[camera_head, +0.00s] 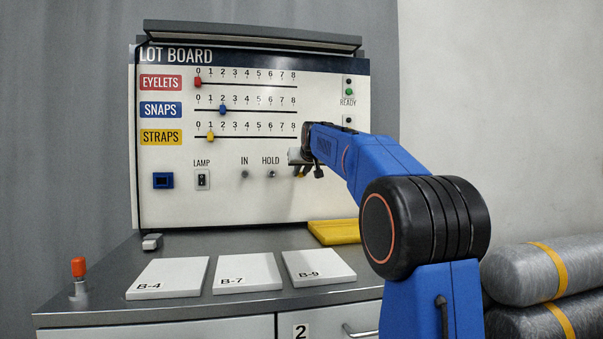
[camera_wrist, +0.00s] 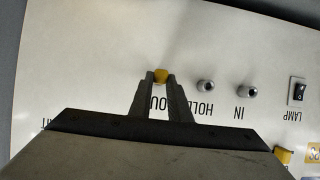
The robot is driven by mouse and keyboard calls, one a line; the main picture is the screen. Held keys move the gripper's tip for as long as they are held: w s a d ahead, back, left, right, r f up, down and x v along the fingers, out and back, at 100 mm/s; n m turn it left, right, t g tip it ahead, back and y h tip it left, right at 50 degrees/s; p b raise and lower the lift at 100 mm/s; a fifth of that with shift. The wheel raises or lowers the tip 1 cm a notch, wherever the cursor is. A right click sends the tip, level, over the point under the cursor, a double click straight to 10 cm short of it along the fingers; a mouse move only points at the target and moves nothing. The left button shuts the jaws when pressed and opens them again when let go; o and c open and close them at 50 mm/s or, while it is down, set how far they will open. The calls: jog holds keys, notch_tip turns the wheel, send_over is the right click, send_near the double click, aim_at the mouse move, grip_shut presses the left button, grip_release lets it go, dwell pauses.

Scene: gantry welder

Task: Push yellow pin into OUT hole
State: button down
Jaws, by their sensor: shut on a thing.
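The yellow pin (camera_wrist: 161,76) is between the two fingertips of my gripper (camera_wrist: 161,82) in the upside-down wrist view. My gripper is shut on it, close to the board face beside the OUT label (camera_wrist: 157,103), which the fingers partly cover. The OUT hole itself is hidden behind the pin and fingers. I cannot tell how deep the pin sits. In the head view my gripper (camera_head: 301,173) is at the board, right of HOLD, with a little yellow showing. The HOLD hole (camera_wrist: 206,86) and IN hole (camera_wrist: 247,91) are metal-ringed and line up beside the pin.
The lot board (camera_head: 225,200) has red, blue and yellow sliders above, with a lamp switch (camera_head: 202,179) at left. On the bench lie white plates B-4 (camera_head: 170,275), B-7 (camera_head: 247,270) and B-9 (camera_head: 318,267), a yellow tray (camera_head: 335,232) and an orange-topped knob (camera_head: 78,268).

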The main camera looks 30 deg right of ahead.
jog(key=shift+w+d, duration=0.1)
jog(key=shift+w, duration=0.3)
jog(key=c, duration=1.6)
grip_release()
jog(key=v, duration=1.7)
jog(key=shift+s+r, duration=0.1)
jog(key=shift+r, duration=0.1)
jog(key=shift+s, duration=0.1)
